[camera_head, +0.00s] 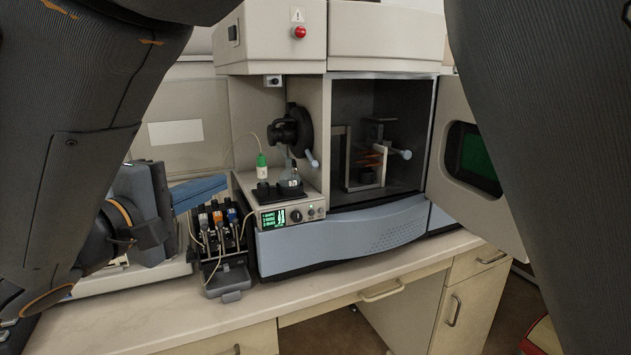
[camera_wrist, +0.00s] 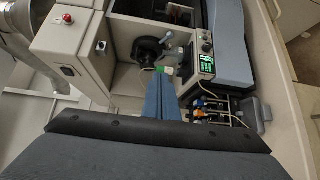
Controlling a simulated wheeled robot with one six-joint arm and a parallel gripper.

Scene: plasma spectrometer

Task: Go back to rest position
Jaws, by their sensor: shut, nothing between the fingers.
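My gripper (camera_head: 221,183) is at the left of the head view, with its blue fingers together and pointing right. It is empty, above the bench and to the left of the small unit with the lit display. In the wrist view the blue fingers (camera_wrist: 163,84) point up the picture, toward the green-capped bottle (camera_wrist: 166,70), and partly cover what lies behind them. I cannot tell from these views how far the fingertips are from the bottle. The spectrometer (camera_head: 376,228) stands behind on the bench. My dark arm links fill both sides of the head view.
The spectrometer door (camera_head: 487,170) stands open at the right, showing the chamber. The display unit (camera_head: 288,217) carries a flask (camera_head: 289,180) and the bottle. A pump (camera_head: 222,255) with coloured clips and tubes stands close beneath the fingers. The bench front (camera_head: 290,305) is clear.

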